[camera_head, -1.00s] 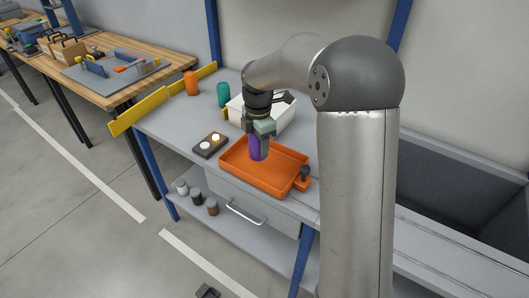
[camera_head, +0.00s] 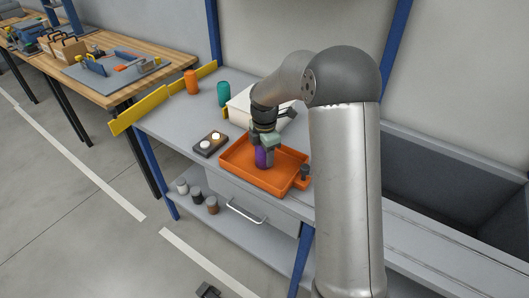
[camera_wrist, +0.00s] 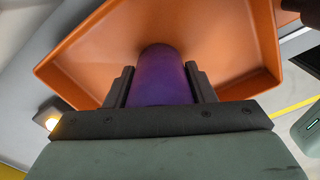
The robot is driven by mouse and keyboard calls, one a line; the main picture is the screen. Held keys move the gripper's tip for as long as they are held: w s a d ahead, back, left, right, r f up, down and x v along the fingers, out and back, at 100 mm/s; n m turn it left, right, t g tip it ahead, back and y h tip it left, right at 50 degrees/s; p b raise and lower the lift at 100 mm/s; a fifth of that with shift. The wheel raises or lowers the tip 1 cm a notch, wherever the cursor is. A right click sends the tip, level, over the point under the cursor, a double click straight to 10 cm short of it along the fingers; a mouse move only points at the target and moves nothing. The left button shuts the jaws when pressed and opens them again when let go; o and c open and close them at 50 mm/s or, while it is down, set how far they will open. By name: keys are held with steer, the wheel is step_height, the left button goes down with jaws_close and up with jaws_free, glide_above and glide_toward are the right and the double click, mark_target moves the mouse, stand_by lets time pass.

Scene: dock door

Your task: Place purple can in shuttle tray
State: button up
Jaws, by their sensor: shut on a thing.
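The purple can (camera_head: 262,157) is upright between the fingers of my gripper (camera_head: 266,150), which is shut on it. In the wrist view the can (camera_wrist: 161,76) sits between the two dark fingers (camera_wrist: 160,88). The orange shuttle tray (camera_head: 235,164) is on the grey bench, and the can is inside its outline, over or on the floor. I cannot tell whether the can's base touches the tray floor. The tray (camera_wrist: 80,70) fills much of the wrist view behind the can.
A dark box with two round lights (camera_head: 210,144) lies left of the tray. A teal can (camera_head: 223,94), an orange can (camera_head: 191,82) and a white bin (camera_head: 242,103) stand behind. A dark knob (camera_head: 304,172) is at the tray's right corner. Several jars sit on the lower shelf.

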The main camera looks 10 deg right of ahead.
steer(key=o, duration=1.1)
steer(key=shift+o, duration=0.2)
step_height(320, 180, up, 12)
steer(key=shift+s+r, duration=0.25)
steer(key=s+f+m, duration=0.2)
steer(key=s+m, duration=0.8)
steer(key=s, duration=0.5)
steer(key=s+a+f+m, duration=0.1)
steer(key=s+m, duration=0.9)
steer(key=s, duration=0.6)
steer(key=shift+s+a+f+m, duration=0.25)
steer(key=shift+s+f+m, duration=0.05)
steer(key=shift+f+m, duration=0.1)
